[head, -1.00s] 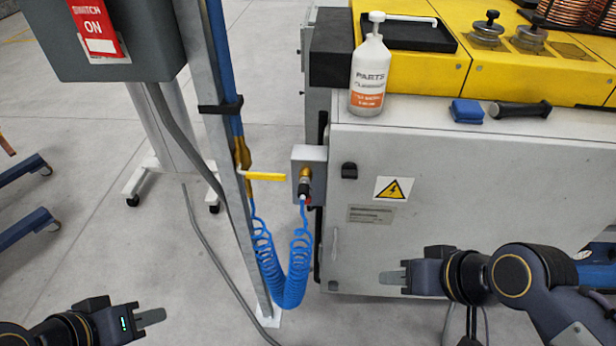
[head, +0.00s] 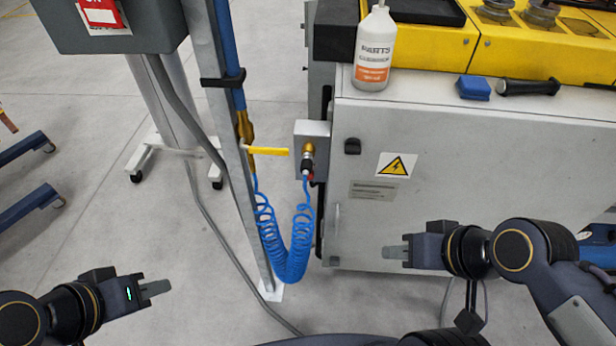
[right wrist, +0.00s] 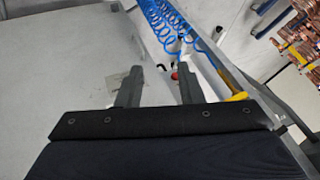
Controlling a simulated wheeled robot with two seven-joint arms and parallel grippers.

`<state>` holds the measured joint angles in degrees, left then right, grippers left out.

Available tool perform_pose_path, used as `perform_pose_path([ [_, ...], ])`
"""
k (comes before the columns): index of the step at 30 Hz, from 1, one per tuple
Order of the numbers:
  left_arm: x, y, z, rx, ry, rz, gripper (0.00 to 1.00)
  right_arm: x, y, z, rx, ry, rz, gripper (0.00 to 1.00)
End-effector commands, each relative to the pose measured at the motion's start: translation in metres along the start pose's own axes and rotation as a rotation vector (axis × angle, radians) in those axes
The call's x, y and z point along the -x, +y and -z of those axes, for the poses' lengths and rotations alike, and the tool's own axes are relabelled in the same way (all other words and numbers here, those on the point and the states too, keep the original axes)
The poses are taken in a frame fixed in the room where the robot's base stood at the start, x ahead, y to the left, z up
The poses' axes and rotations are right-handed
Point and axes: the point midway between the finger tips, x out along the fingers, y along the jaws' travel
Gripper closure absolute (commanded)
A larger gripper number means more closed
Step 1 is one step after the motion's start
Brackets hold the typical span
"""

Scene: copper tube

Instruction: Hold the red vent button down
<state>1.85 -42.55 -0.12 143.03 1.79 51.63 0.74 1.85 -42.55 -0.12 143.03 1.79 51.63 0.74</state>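The red vent button (head: 311,177) shows as a small red spot low on the grey valve box (head: 312,129), partly hidden by the hose fitting. In the right wrist view the red button (right wrist: 175,75) appears between my fingers, some distance beyond them. My right gripper (head: 393,252) is in front of the white cabinet, right of and below the button. In the right wrist view my right gripper (right wrist: 160,85) has its fingers apart, with nothing between them. My left gripper (head: 157,288) is at the lower left, far from the button; its finger gap cannot be made out.
A blue coiled hose (head: 287,245) hangs below the box beside a grey post (head: 222,130). A yellow lever (head: 268,151) sticks out from the post toward the box. The white cabinet (head: 480,160) carries a bottle (head: 373,55).

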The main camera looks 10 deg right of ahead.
Motion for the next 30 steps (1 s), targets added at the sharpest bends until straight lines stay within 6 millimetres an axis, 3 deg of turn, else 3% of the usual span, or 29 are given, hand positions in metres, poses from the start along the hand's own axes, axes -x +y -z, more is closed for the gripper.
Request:
perform_pose_path([
  [1, 0.0000, 0.0000, 0.0000, 0.000, 0.000, 0.000, 0.74, 0.0000, 0.0000, 0.0000, 0.000, 0.000, 0.000, 0.74],
  [7, 0.0000, 0.0000, 0.0000, 0.000, 0.000, 0.000, 0.74, 0.0000, 0.0000, 0.0000, 0.000, 0.000, 0.000, 1.00],
  [30, 0.0000, 0.0000, 0.0000, 0.000, 0.000, 0.000, 0.74, 0.0000, 0.0000, 0.0000, 0.000, 0.000, 0.000, 1.00],
])
